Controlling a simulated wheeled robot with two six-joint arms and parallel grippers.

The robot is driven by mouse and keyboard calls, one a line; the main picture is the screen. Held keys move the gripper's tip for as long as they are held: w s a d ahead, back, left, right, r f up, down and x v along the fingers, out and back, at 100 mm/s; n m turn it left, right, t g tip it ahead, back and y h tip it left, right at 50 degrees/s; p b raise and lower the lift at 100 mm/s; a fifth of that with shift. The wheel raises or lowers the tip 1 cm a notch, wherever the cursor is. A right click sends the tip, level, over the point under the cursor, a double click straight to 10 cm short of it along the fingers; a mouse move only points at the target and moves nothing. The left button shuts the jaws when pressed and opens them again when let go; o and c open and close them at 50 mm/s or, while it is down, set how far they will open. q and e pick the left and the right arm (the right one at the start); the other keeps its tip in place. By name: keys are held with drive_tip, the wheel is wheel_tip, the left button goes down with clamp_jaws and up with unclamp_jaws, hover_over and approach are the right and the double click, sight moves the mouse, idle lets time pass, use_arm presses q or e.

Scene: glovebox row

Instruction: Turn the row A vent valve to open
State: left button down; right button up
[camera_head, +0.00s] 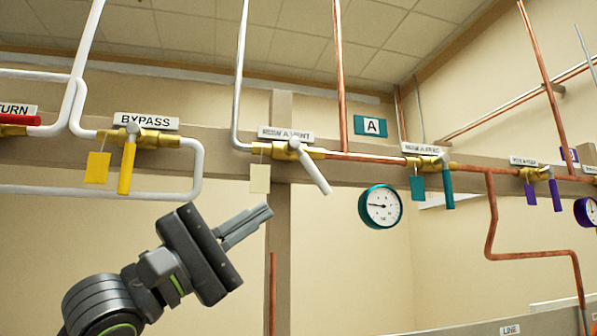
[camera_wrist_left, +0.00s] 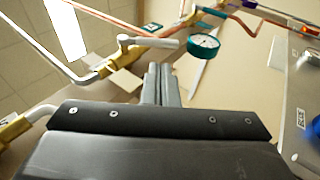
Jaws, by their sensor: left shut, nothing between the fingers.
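The vent valve (camera_head: 290,150) is a brass body on the pipe, under a label (camera_head: 285,134) that ends in "VENT". Its white lever (camera_head: 313,170) slants down and to the right, at an angle to the pipe. A cream tag (camera_head: 260,178) hangs beside it. The lever also shows in the left wrist view (camera_wrist_left: 155,42), beyond the fingers. My left gripper (camera_head: 268,211) is shut and empty, below and left of the lever and apart from it. It also shows in the left wrist view (camera_wrist_left: 160,72). My right gripper is not in view.
The bypass valve (camera_head: 145,139) with a yellow lever (camera_head: 127,168) is on the left. A teal gauge (camera_head: 380,206) and a teal lever (camera_head: 448,188) are to the right. A teal "A" sign (camera_head: 370,126) is above the pipe. White tubing (camera_head: 199,170) runs left of the vent valve.

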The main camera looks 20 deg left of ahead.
sight(314, 179)
use_arm(q)
drive_tip(key=p+x, duration=0.5)
drive_tip(key=x, duration=0.3)
drive_tip(key=shift+w+d+r, duration=0.1)
drive_tip(key=shift+w+d, duration=0.05)
